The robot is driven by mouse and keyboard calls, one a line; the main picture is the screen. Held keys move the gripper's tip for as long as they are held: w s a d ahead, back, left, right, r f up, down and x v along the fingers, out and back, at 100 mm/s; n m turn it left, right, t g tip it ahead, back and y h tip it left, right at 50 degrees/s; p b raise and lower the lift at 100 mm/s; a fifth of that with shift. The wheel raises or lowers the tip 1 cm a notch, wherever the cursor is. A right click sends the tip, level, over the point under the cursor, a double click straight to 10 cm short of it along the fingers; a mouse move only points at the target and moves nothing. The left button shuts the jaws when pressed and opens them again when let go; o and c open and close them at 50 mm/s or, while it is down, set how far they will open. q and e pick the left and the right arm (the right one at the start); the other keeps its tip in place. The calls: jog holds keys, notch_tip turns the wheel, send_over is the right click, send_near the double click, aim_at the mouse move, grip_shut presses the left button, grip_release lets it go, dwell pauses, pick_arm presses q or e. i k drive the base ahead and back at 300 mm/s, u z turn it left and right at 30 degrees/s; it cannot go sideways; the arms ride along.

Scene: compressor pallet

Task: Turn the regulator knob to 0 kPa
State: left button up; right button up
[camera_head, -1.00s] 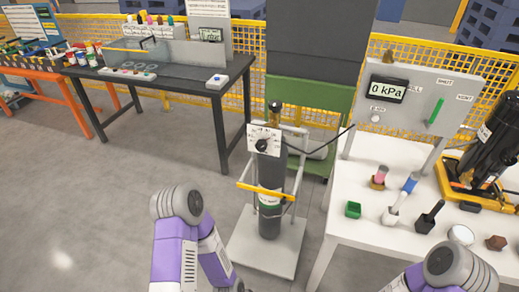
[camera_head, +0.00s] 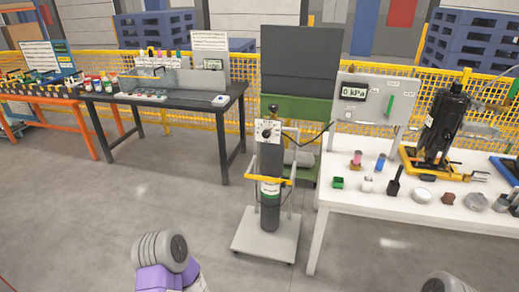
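The regulator knob (camera_head: 267,133) is a small black knob on a white dial plate (camera_head: 275,127) fixed to a dark gas cylinder (camera_head: 270,160). The cylinder stands upright on a grey cart (camera_head: 265,240) with a yellow strap bar. The panel display (camera_head: 354,93) on the white table reads 0 kPa. The knob's pointer setting is too small to read. Only parts of my two arms show at the bottom edge, well short of the knob. Neither gripper is in view.
A dark workbench (camera_head: 170,100) stands at the back left. The floor (camera_head: 170,200) in front of the cart is clear.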

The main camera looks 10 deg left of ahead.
aim_at(266, 134)
jog(key=u, duration=0.65)
jog(key=i, duration=0.45)
jog(key=u, duration=0.6)
jog(key=i, duration=0.8)
jog(key=z, duration=0.25)
